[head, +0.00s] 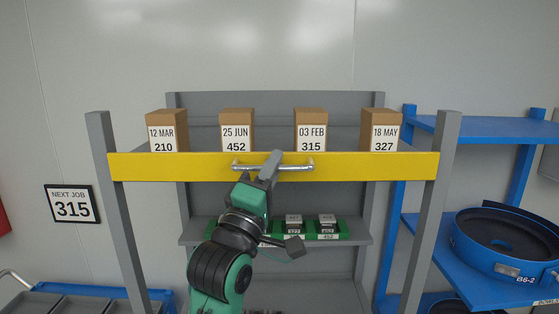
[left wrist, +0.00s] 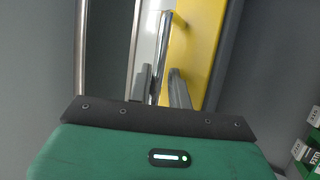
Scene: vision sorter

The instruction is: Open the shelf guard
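The shelf guard is a yellow bar (head: 200,168) across the front of a grey shelf, between two grey posts, with a silver handle (head: 245,168) at its middle. In the left wrist view, the yellow guard (left wrist: 196,45) and the handle (left wrist: 161,60) run away between the fingers of my left gripper (left wrist: 161,85). One finger is on each side of the handle, with a narrow gap showing, so the gripper looks open around it. My right gripper is not in view.
Several labelled cartons stand behind the guard, among them 452 (head: 237,132) and 315 (head: 311,132). A lower shelf holds a green tray (head: 340,231) with small boxes. A sign (head: 71,204) reads "NEXT JOB 315". A blue rack (head: 480,128) stands at the right.

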